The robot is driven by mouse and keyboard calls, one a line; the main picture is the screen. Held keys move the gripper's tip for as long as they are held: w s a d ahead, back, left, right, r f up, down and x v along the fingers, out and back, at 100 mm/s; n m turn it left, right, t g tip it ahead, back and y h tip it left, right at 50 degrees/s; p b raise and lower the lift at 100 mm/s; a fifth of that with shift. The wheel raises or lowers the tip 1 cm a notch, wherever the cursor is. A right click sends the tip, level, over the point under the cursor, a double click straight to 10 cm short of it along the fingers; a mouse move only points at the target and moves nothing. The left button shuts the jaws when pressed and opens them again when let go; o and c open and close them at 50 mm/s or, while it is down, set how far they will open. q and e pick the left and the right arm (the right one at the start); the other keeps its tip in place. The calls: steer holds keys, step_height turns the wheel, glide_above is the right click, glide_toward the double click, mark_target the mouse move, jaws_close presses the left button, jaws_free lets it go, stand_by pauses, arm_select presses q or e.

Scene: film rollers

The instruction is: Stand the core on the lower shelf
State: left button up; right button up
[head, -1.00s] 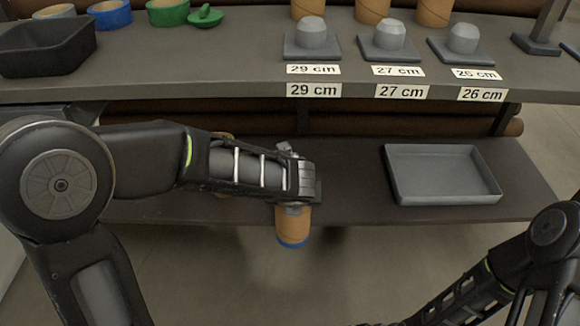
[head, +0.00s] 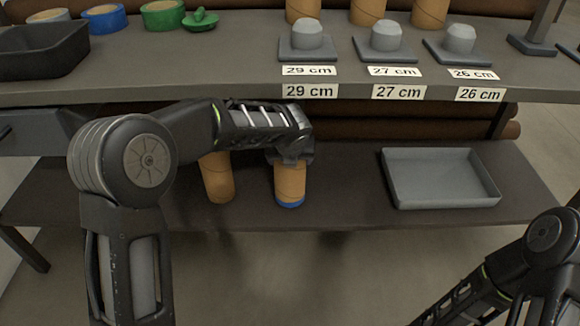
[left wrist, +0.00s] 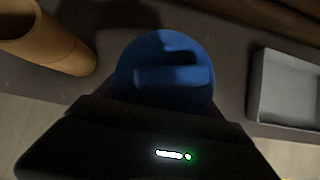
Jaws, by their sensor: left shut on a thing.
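My left gripper (head: 291,157) points down over the lower shelf (head: 340,205) and is shut on the upper end of a brown cardboard core (head: 290,180). The core is upright, with a blue band at its bottom end. It is over the shelf near the front edge; I cannot tell if it touches the shelf. In the left wrist view a round blue end piece (left wrist: 165,75) with a raised bar lies just beyond the gripper. A second brown core (head: 217,180) stands to the left, partly hidden by my arm; the left wrist view shows it too (left wrist: 45,40). My right gripper is out of view.
An empty grey tray (head: 441,201) is on the lower shelf at right. The upper shelf (head: 200,75) overhangs behind, with labelled grey stands (head: 307,45), a dark bin (head: 40,58) and tape rolls (head: 103,18). Brown rolls (head: 420,118) lie at the back.

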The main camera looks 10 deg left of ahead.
arm_select(q)
steer(key=f+b, duration=0.2)
steer(key=f, duration=0.1)
steer(key=shift+w+a+f+b, duration=0.1)
steer(key=shift+w+f+b, duration=0.15)
steer(key=shift+w+b, duration=0.1)
steer(key=shift+f, duration=0.1)
steer(key=o, duration=2.1)
